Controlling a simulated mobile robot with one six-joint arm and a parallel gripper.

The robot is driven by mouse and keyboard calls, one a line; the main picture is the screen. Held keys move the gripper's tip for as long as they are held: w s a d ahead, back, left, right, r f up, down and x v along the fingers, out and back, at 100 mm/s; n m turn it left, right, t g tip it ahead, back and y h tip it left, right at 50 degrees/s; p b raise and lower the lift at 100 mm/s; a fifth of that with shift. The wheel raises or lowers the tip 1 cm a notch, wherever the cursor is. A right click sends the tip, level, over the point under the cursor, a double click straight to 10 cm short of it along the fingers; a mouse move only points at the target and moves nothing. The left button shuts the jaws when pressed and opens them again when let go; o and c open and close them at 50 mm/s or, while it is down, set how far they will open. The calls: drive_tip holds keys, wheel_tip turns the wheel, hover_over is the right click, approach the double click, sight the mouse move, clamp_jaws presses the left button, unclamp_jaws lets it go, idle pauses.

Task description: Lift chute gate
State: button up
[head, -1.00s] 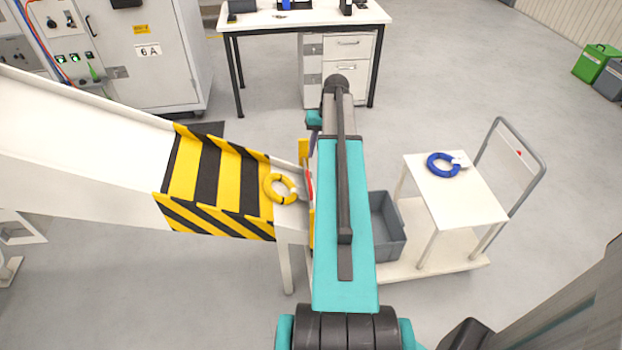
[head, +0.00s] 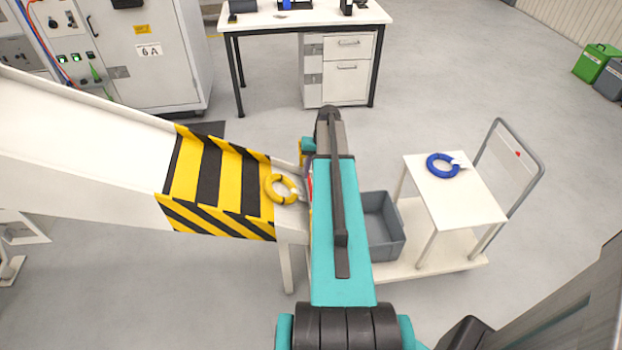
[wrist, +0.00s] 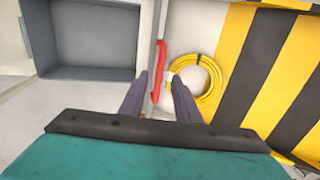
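The chute gate (wrist: 162,22) shows in the wrist view as a thin, pale upright plate seen edge-on, with a red handle (wrist: 160,58) along it. My gripper (wrist: 158,80) has its two dark fingers apart, one on each side of the gate's red handle. I cannot tell whether either finger touches it. In the head view my arm hides most of the gate, and only a sliver of red shows beside it. A yellow cable reel (head: 281,188) lies at the low end of the striped chute (head: 232,180), right behind the gate. It also shows in the wrist view (wrist: 205,86).
A grey bin (head: 384,226) stands on the cart's lower deck (head: 430,262), on the gate's other side. A blue cable reel (head: 442,165) lies on the cart's white top (head: 470,207). A desk (head: 270,20) and a cabinet (head: 150,60) stand behind, with clear floor between.

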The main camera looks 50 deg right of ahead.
sight(310, 183)
drive_tip(key=shift+w+a+f, duration=0.1)
drive_tip(key=shift+a+f, duration=0.05)
drive_tip(key=shift+f, duration=0.75)
drive_tip(key=shift+w+a+f, duration=0.1)
drive_tip(key=shift+f, duration=0.8)
clamp_jaws()
